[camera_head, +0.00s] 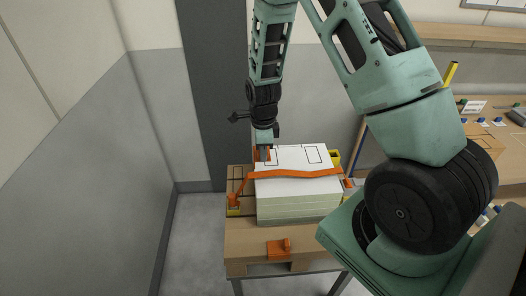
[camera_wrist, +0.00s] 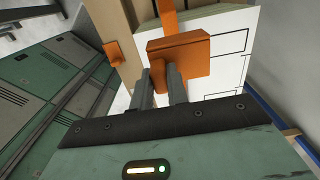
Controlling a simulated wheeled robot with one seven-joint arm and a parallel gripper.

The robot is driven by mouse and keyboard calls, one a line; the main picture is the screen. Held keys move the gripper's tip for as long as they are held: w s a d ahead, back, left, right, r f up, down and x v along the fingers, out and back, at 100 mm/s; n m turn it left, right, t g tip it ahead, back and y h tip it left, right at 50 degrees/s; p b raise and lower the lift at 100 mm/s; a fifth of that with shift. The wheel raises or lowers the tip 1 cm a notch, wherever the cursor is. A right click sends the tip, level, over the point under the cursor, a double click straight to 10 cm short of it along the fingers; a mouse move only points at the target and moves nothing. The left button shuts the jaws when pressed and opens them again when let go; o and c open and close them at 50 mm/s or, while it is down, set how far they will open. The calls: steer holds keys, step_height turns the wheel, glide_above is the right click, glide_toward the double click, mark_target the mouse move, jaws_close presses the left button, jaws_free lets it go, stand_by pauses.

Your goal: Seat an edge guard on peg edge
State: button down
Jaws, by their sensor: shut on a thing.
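My gripper (camera_head: 266,152) is shut on an orange edge guard (camera_wrist: 185,55), held between both fingers in the wrist view. The guard is by the left edge of the stack's white top; I cannot tell whether it touches the stack. In the head view it is a small orange patch (camera_head: 257,155) beside the fingers. The panel stack (camera_head: 298,207) sits on a wooden pallet (camera_head: 245,245). An orange strap (camera_head: 295,173) crosses over the stack and slopes down at the left. A second orange piece (camera_head: 278,247) is on the pallet's front; an orange block (camera_wrist: 114,52) also shows in the wrist view.
A yellow piece (camera_head: 334,158) stands at the stack's back right corner. A wooden workbench (camera_head: 492,135) with small items is at the right. Grey walls (camera_head: 90,170) close off the left and back. Floor left of the trolley is clear.

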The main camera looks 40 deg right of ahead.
steer(key=shift+f+b, duration=2.7)
steer(key=shift+f, duration=1.25)
steer(key=shift+f+b, duration=0.45)
steer(key=shift+f, duration=0.25)
steer(key=shift+r+p, duration=0.5)
steer(key=shift+r, duration=0.05)
steer(key=shift+f+b, duration=0.45)
steer(key=shift+f, duration=0.25)
steer(key=shift+r, duration=0.2)
steer(key=shift+r+p, duration=0.55)
steer(key=shift+p, duration=0.1)
steer(key=shift+f+b, duration=1.05)
steer(key=shift+f, duration=0.55)
